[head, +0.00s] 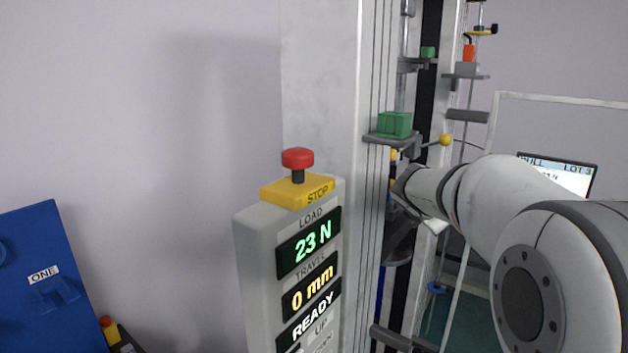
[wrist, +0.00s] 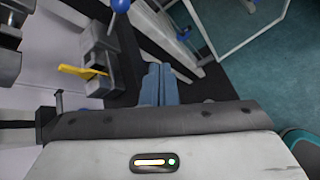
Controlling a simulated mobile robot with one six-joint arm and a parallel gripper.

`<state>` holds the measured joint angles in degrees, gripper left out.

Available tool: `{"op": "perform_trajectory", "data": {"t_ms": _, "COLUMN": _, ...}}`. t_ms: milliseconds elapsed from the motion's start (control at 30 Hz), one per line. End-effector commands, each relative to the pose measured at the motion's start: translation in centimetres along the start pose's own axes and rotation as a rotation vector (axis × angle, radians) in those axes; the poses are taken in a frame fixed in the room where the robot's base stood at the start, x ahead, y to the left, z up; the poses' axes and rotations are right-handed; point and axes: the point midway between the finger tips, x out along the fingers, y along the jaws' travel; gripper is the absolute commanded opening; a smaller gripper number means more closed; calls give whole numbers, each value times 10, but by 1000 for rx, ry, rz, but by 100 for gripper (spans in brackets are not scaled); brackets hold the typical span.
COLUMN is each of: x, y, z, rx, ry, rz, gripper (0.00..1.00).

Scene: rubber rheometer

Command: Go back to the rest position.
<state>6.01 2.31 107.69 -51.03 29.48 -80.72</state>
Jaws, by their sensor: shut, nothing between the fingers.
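My arm (head: 500,195) reaches in from the right in the head view, toward the column of the testing machine (head: 330,80). Its end is by the machine's inner side, and my gripper is largely hidden there. In the wrist view my gripper (wrist: 158,68) shows as two blue-grey fingers close together, shut with nothing between them. A grey clamp block (wrist: 100,70) with a yellow lever (wrist: 82,71) stands to the left of the fingers, apart from them.
A control box (head: 262,240) reads 23 N, 0 mm and READY, with a red stop button (head: 298,158) on top. A green block (head: 394,124) sits on a bracket. A white frame (head: 550,98) stands right. A blue panel (head: 50,275) is at left. Teal floor (wrist: 245,75) shows beyond.

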Motion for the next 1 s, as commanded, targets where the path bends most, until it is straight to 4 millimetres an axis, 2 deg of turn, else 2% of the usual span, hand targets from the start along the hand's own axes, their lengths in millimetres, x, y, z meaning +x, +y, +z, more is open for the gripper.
{"op": "perform_trajectory", "data": {"t_ms": 33, "x": -21, "y": -19, "z": -12, "rx": 163, "ry": 32, "rz": -29, "gripper": 0}}
{"op": "perform_trajectory", "data": {"t_ms": 167, "x": -66, "y": -71, "z": -54, "rx": 636, "ry": 119, "rz": -154, "gripper": 0}}
{"op": "perform_trajectory", "data": {"t_ms": 300, "x": -114, "y": -128, "z": -107, "rx": 1123, "ry": 185, "rz": -337, "gripper": 0}}
{"op": "perform_trajectory", "data": {"t_ms": 400, "x": -145, "y": -165, "z": -145, "rx": 1426, "ry": 205, "rz": -488, "gripper": 0}}
{"op": "perform_trajectory", "data": {"t_ms": 500, "x": -169, "y": -193, "z": -176, "rx": 1659, "ry": 206, "rz": -628, "gripper": 0}}
{"op": "perform_trajectory", "data": {"t_ms": 600, "x": -185, "y": -212, "z": -198, "rx": 1813, "ry": 196, "rz": -734, "gripper": 0}}
{"op": "perform_trajectory", "data": {"t_ms": 700, "x": -194, "y": -221, "z": -209, "rx": 1893, "ry": 186, "rz": -797, "gripper": 0}}
{"op": "perform_trajectory", "data": {"t_ms": 1000, "x": -196, "y": -223, "z": -213, "rx": 1919, "ry": 180, "rz": -816, "gripper": 0}}
